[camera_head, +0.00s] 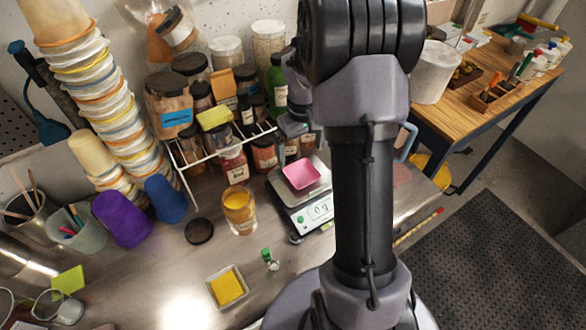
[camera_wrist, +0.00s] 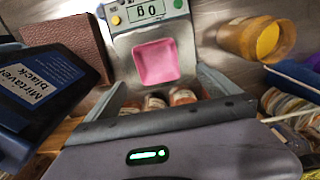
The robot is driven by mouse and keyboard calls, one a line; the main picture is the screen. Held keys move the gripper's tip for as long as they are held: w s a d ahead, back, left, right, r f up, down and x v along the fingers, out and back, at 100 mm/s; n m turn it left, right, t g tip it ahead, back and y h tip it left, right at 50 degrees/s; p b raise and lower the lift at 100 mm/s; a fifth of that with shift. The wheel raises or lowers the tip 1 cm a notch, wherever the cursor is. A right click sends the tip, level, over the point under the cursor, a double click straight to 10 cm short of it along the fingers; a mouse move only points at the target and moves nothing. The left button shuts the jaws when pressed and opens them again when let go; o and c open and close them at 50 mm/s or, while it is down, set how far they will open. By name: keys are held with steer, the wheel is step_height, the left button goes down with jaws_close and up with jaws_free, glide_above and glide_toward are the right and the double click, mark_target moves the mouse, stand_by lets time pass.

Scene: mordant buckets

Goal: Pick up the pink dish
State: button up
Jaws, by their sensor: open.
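In the head view my arm hides much of the gripper, which is above and behind the scale.
A yellow-powder jar (camera_head: 239,212) stands left of the scale. A wire rack (camera_head: 195,160) with several jars is close behind. In the wrist view a dark labelled container (camera_wrist: 40,100) is close at left. The bench front has a small tray (camera_head: 240,275) holding yellow material.

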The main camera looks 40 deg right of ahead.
glide_above(302, 177)
steer(key=f, duration=0.3)
steer(key=f+b, duration=0.1)
steer(key=f, duration=0.1)
steer(key=shift+w+a+f, duration=0.1)
steer(key=shift+a, duration=0.25)
steer(key=f, duration=0.3)
steer(key=f+b, duration=0.1)
steer(key=f, duration=0.1)
steer(key=shift+s+d, duration=0.2)
steer(key=shift+d, duration=0.1)
steer(key=shift+f, duration=0.15)
steer(key=shift+c, duration=0.4)
steer(key=c, duration=1.3)
steer(key=shift+r, duration=0.4)
steer(key=r, duration=0.2)
steer(key=r+p, duration=0.1)
steer(key=shift+s+a+r, duration=0.15)
steer(key=shift+s, duration=0.15)
steer(key=s+a, duration=0.2)
steer(key=s, duration=0.2)
steer(key=s+a, duration=0.2)
steer(key=s, duration=0.3)
steer(key=s+a+r, duration=0.1)
steer(key=s+a, duration=0.1)
steer(key=s, duration=0.2)
steer(key=shift+s+a+r, duration=0.1)
steer(key=shift+s+a, duration=0.3)
